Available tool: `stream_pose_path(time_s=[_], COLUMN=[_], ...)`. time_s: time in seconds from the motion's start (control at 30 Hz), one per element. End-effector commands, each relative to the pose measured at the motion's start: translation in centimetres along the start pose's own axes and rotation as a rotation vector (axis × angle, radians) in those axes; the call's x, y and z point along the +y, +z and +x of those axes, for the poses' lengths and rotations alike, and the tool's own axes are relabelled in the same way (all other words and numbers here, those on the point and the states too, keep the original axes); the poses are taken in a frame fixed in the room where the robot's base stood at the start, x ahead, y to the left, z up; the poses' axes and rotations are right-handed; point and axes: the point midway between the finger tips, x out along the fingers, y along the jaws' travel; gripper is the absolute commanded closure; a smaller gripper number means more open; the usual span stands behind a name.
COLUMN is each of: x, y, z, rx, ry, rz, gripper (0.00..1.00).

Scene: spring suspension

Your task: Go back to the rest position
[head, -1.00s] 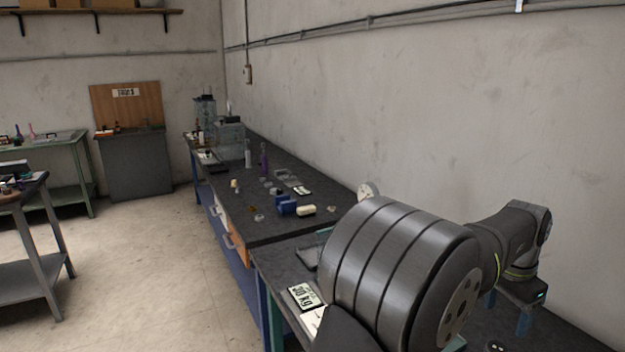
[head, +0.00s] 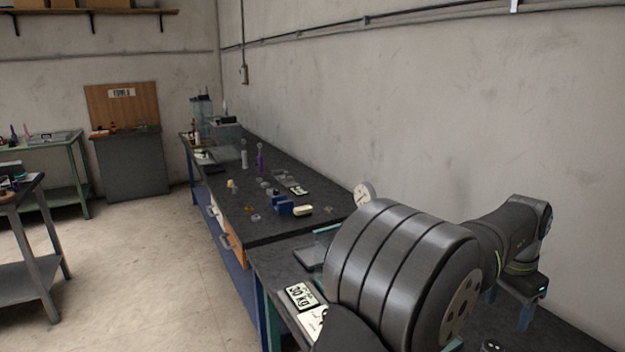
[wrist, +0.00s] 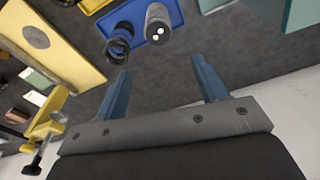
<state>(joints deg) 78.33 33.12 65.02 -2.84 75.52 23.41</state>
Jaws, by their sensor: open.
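My gripper (head: 507,308) hangs at the lower right of the head view, with its blue fingers pointing down beside the wall. In the wrist view my gripper (wrist: 161,70) has its two blue fingers wide apart, with only dark bench surface between them. Nothing is held. Beyond the fingertips, apart from them, a blue tray (wrist: 180,20) holds a grey cylinder (wrist: 158,24). A black coiled or ring-shaped part (wrist: 118,48) is at the tray's near edge.
A yellow block (wrist: 62,62) with a round grey spot and a yellow clamp (wrist: 47,122) are at left in the wrist view. A 30 kg label (head: 301,296) lies on the near bench. The long bench (head: 290,228) bears small items. The wall (head: 450,100) stands close behind my arm.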

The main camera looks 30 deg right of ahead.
Motion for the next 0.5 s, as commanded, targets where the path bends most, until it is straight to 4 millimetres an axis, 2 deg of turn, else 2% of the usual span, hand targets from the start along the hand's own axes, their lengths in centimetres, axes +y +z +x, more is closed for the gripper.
stream_pose_path(time_s=[0.1,0.5], x=[-2.0,-7.6], y=[0.7,3.6], z=[-1.5,-6.5], rx=[0.000,-0.001], ry=[-0.009,-0.038], rz=[-0.073,-0.311], gripper=[0.34,0.34])
